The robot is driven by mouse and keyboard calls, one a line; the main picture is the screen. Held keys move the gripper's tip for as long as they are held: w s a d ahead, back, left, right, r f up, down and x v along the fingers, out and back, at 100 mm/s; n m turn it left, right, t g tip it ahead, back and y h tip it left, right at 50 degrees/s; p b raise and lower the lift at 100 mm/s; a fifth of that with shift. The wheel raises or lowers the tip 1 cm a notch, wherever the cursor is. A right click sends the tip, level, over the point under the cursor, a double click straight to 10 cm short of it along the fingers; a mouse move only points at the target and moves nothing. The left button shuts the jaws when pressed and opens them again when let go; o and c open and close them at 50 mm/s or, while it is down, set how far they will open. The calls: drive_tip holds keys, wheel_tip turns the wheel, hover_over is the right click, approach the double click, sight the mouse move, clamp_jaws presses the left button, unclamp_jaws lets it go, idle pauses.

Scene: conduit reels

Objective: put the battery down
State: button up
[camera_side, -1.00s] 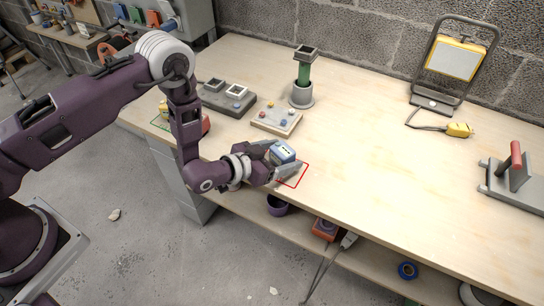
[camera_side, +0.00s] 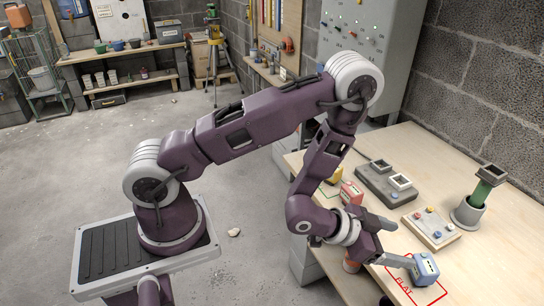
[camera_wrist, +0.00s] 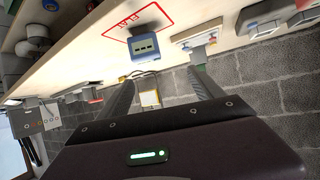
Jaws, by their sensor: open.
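The blue battery (camera_side: 425,268) with a pale top stands on the bench, at the right part of a red outlined square (camera_side: 408,297) marked FLAT. In the wrist view the battery (camera_wrist: 144,47) is beyond my fingertips, overlapping the edge of the red outline (camera_wrist: 118,33). My gripper (camera_side: 404,246) is open and empty, low over the bench's front edge, left of the battery. In the side view one fingertip appears close beside the battery; I cannot tell whether it touches. In the wrist view my gripper (camera_wrist: 160,80) shows its two fingers wide apart with nothing between them.
A red battery (camera_side: 351,193) and a yellow one (camera_side: 335,176) stand behind my wrist. A dark two-socket unit (camera_side: 388,181), a board with coloured knobs (camera_side: 432,228) and a grey cup (camera_side: 468,215) holding a green cylinder stand farther back.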

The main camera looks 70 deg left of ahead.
drive_tip(key=s+a+r+n+g+y, duration=0.15)
drive_tip(key=a+r, duration=0.25)
drive_tip(key=r, duration=0.5)
drive_tip(key=s+a+r+n+g+y, duration=0.1)
drive_tip(key=s+a+r+y, duration=0.2)
drive_tip(key=r, duration=0.7)
drive_tip(key=s+a+r+n+g, duration=0.1)
drive_tip(key=s+a+r+g, duration=0.1)
drive_tip(key=s, duration=0.9)
drive_tip(key=s+a+r+g, duration=0.1)
drive_tip(key=s+a+r, duration=0.2)
drive_tip(key=s, duration=0.8)
drive_tip(key=shift+s+r+n+g, duration=0.35)
drive_tip(key=shift+s+r, duration=0.05)
drive_tip(key=shift+r, duration=0.05)
drive_tip(key=shift+a, duration=0.1)
